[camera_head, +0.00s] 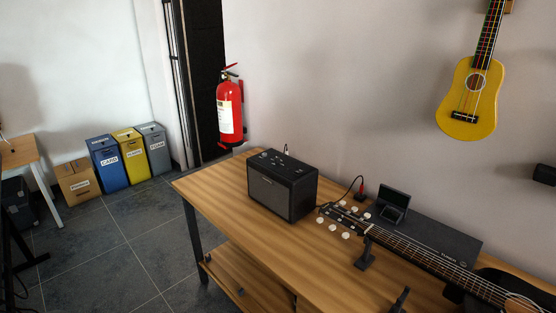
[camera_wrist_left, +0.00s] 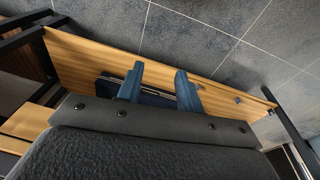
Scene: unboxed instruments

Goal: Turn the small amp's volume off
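The small black amp (camera_head: 283,185) stands upright on the wooden table, near its left end, in the head view. It has a grey front grille, and its top panel (camera_head: 278,160) carries several small knobs. The knobs are too small to read their settings. My left gripper (camera_wrist_left: 158,86) shows only in the left wrist view, with its two blue fingers apart and nothing held between them. A dark flat object lies beyond the fingers. The amp is not recognisable in that view. My right gripper is in neither view.
The wooden table (camera_head: 225,190) has bare top left and in front of the amp. An acoustic guitar (camera_head: 430,254) lies right of it, by a small black device (camera_head: 392,204) and a cable. A fire extinguisher (camera_head: 230,108) and yellow ukulele (camera_head: 472,92) hang behind.

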